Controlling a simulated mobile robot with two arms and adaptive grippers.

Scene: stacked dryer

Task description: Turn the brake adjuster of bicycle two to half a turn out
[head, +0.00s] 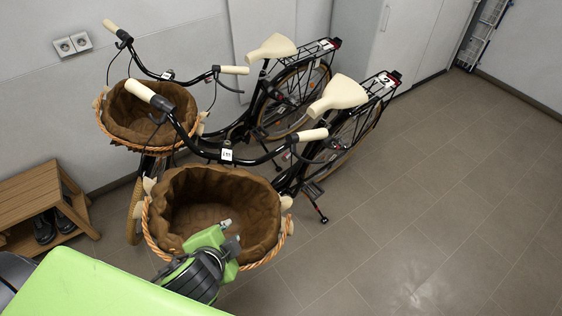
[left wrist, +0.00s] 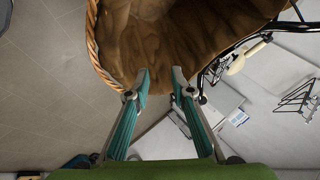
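Bicycle two (head: 333,150) is the nearer black bicycle, with a "2" tag (head: 388,79) on its rear rack. Its handlebar (head: 220,154) has cream grips and a small white tag. Its brown-lined front basket (head: 215,205) shows below the handlebar. I cannot make out the brake adjuster. My left gripper (head: 232,236) is over the near rim of that basket. In the left wrist view its two fingers (left wrist: 160,82) are apart with nothing between them, and a wicker basket (left wrist: 92,45) is beyond the tips. My right gripper is not in view.
Bicycle one (head: 255,105), with its own basket (head: 145,115), stands close behind, along the wall. A wooden shoe bench (head: 40,195) with dark shoes is at the left. A wall socket (head: 72,44) is above. The tiled floor at the right (head: 440,200) is clear.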

